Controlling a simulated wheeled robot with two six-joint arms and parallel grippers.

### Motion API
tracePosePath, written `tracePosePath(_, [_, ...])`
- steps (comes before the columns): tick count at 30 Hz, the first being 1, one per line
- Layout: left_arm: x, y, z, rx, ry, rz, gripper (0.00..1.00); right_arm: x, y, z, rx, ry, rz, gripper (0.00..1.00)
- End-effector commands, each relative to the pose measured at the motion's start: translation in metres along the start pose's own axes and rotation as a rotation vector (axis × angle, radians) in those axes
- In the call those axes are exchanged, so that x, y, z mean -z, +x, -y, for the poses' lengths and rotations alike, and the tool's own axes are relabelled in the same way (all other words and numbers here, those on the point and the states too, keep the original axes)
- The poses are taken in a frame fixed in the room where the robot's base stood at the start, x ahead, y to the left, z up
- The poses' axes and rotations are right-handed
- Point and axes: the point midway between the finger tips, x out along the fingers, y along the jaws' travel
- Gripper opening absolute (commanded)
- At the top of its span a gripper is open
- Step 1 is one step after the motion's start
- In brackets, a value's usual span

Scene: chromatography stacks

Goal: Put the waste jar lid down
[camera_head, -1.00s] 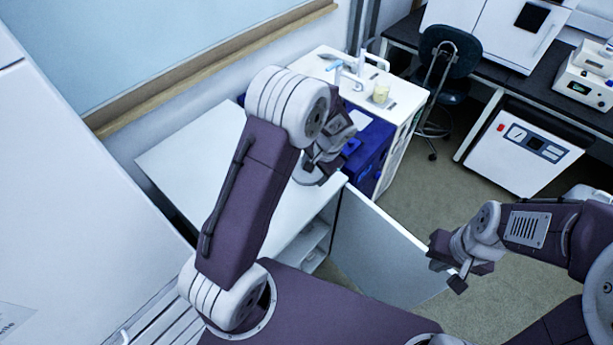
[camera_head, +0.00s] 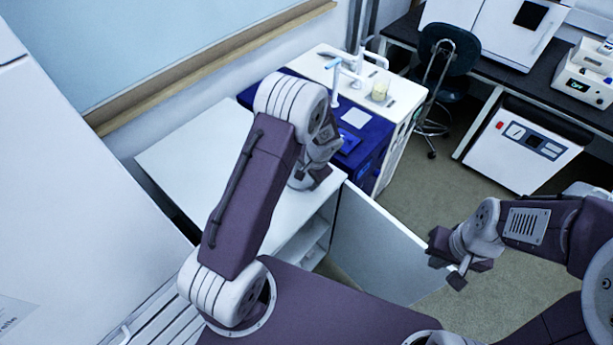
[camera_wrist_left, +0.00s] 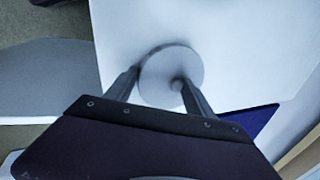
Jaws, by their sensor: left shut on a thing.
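My left gripper (camera_head: 312,178) is over the right part of the white tabletop (camera_head: 200,160). In the left wrist view, my left gripper (camera_wrist_left: 160,80) is shut on the waste jar lid (camera_wrist_left: 165,63), a pale round disc between the fingers over the white surface. I cannot tell whether the lid touches that surface. In the head view the wrist mostly hides the lid. My right gripper (camera_head: 452,262) is off to the right, in front of an open white door panel; its jaws are too unclear to read.
A blue-topped cabinet (camera_head: 370,140) stands just right of the tabletop. An open white door (camera_head: 375,235) juts out at the front. The left part of the tabletop is clear.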

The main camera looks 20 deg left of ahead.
Motion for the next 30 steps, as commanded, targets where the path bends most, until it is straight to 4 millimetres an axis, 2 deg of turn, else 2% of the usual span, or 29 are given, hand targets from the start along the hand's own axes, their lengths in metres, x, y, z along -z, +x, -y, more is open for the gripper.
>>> tracePosePath(9, [-0.0002, 0.007, -0.0023, 0.0, 0.0, 0.001, 0.24, -0.0008, 0.0075, -0.0001, 0.0, 0.0, 0.0, 0.0])
tracePosePath(10, [-0.0004, 0.0071, -0.0024, -0.001, 0.0, 0.001, 0.68, -0.0008, 0.0075, -0.0001, 0.0, 0.0, 0.0, 0.0])
tracePosePath(12, [-0.0007, 0.0073, -0.0028, -0.001, 0.001, 0.002, 0.84, -0.0008, 0.0075, -0.0001, 0.0, 0.0, 0.0, 0.0])
tracePosePath(27, [-0.003, 0.0094, -0.0053, -0.005, 0.002, 0.009, 0.84, -0.0008, 0.0079, -0.0001, 0.0, 0.0, 0.0, 0.0])
tracePosePath(30, [-0.0034, 0.0043, -0.004, -0.006, 0.002, 0.01, 0.84, -0.0002, 0.0023, 0.0, 0.0, 0.0, 0.0, 0.0])
